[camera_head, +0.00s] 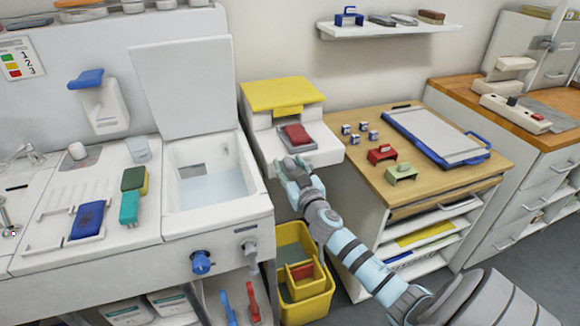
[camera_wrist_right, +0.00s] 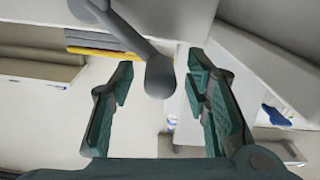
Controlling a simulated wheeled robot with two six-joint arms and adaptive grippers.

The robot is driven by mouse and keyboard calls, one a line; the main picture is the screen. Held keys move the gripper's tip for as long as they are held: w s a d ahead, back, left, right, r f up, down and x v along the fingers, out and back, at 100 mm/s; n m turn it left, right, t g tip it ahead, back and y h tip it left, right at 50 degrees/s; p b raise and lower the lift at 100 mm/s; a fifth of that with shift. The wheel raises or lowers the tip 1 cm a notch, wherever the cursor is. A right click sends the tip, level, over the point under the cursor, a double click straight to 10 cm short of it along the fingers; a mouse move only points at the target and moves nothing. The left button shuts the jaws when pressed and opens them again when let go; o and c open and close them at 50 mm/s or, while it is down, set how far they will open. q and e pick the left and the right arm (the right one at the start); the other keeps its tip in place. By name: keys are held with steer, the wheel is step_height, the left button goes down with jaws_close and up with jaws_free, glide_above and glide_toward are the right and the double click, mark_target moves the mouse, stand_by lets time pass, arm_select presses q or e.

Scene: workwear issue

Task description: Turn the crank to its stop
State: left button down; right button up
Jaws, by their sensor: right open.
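The crank is a grey lever with a rounded grip end (camera_wrist_right: 159,78) in the right wrist view. Its arm runs in from the top left, and the grip end shows between the fingers of my right gripper (camera_wrist_right: 161,62). The gripper is open, with a visible gap on both sides of the grip. In the head view my right gripper (camera_head: 297,172) is at the front of the white machine with a yellow lid (camera_head: 283,94); the crank is hard to make out there, largely behind the gripper. My left gripper is not in view.
A yellow bin (camera_head: 306,290) stands on the floor below the machine. The wooden-topped cabinet (camera_head: 440,187) to the right holds small blocks and a blue-framed board (camera_head: 435,133). A white basin unit (camera_head: 215,222) with a blue knob (camera_head: 201,262) stands left.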

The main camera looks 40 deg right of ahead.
steer(key=shift+c, duration=0.6)
jaws_close()
